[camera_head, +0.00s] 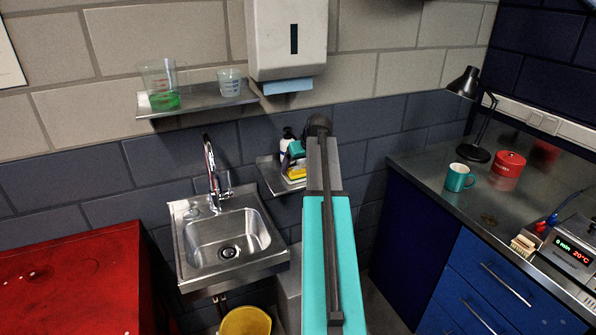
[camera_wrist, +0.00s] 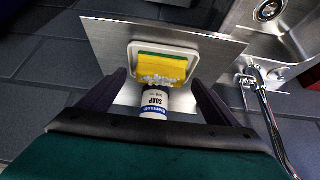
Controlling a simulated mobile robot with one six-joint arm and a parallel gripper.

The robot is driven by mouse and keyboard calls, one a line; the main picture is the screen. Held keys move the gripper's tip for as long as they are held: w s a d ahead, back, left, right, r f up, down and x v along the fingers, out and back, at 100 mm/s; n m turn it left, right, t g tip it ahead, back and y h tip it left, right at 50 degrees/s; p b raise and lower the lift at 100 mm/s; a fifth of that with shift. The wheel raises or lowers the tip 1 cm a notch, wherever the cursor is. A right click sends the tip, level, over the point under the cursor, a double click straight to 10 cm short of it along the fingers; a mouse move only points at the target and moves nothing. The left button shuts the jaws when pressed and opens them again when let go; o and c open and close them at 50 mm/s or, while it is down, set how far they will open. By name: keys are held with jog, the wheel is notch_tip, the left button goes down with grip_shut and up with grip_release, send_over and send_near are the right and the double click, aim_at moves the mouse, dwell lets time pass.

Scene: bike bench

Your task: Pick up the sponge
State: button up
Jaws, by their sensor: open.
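The sponge (camera_wrist: 163,68) is yellow with a green edge. In the wrist view it sits in a small white dish (camera_wrist: 190,50) on a metal shelf (camera_wrist: 105,38). It also shows in the head view as a yellow patch (camera_head: 296,172), partly hidden by my arm. My gripper (camera_wrist: 160,82) is open, with one dark finger on each side of the lower part of the view. The sponge appears between and beyond the fingertips, and I see no grip on it.
A white soap bottle (camera_wrist: 154,102) stands close to the sponge and shows between my fingers. The steel sink (camera_head: 228,240) and tap (camera_head: 212,170) are left of the shelf. A paper towel dispenser (camera_head: 287,40) hangs above. A worktop (camera_head: 440,180) lies to the right.

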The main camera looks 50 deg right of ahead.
jog(key=shift+w+f, duration=0.25)
jog(key=shift+f, duration=0.15)
jog(key=shift+c, duration=0.4)
jog(key=shift+d, duration=0.1)
jog(key=c, duration=1)
